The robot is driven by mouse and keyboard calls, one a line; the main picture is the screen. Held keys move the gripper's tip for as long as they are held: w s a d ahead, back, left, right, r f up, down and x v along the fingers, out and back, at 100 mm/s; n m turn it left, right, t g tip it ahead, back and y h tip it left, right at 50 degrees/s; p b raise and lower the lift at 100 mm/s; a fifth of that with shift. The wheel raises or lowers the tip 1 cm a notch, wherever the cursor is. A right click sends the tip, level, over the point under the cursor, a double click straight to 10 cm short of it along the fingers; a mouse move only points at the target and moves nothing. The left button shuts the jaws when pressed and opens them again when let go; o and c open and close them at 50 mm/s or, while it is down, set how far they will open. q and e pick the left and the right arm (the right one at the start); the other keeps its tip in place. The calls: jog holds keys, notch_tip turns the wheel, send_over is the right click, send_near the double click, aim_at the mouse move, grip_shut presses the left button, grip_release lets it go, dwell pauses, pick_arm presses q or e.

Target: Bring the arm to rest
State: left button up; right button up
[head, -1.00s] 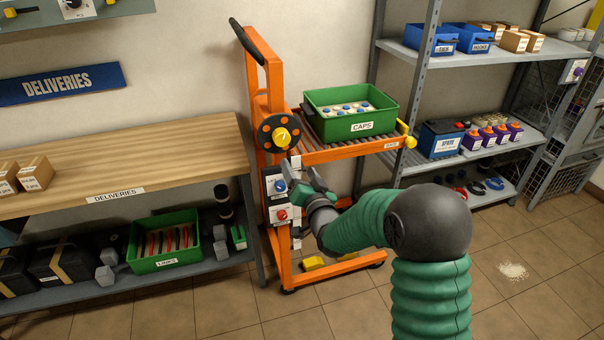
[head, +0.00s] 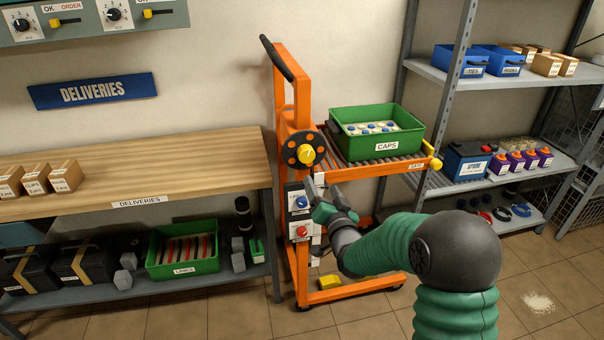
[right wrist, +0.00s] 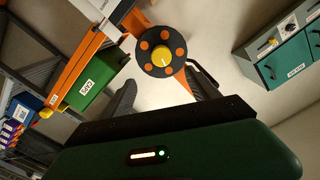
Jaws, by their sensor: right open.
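My right gripper (head: 330,204) is open and empty in the head view, in front of the orange lift cart (head: 288,100). It is close to the cart's control panel with a blue knob (head: 301,202) and a red knob (head: 302,231); whether it touches the panel I cannot tell. My green right arm (head: 390,246) comes in from the lower right. In the right wrist view the two dark fingers (right wrist: 160,98) stand apart, with the cart's black wheel with a yellow hub (right wrist: 161,52) beyond them. My left gripper is not in view.
A green CAPS crate (head: 376,133) sits on the cart's roller top. The wooden DELIVERIES bench (head: 150,160) stands at the left with small boxes and a LINKS crate (head: 183,268) below. Grey shelves (head: 510,78) stand at the right.

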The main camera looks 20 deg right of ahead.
jog(key=s+a+f+n+g+y+p, duration=0.3)
jog(key=s+a+f+n+g+p, duration=0.2)
jog(key=s+a+f+g, duration=0.4)
jog(key=s+a+n+g+p, duration=0.1)
jog(key=s+a+g, duration=0.2)
jog(key=s, duration=0.7)
jog(key=s+a+f+n+g+p, duration=0.1)
jog(key=s+a+n+g, duration=0.1)
jog(key=s, duration=0.9)
jog(key=shift+a+f+n+g+y, duration=0.3)
jog(key=shift+a+g+y, duration=0.1)
jog(key=shift+a+g, duration=0.1)
jog(key=shift+a+r, duration=0.1)
jog(key=shift+a, duration=0.05)
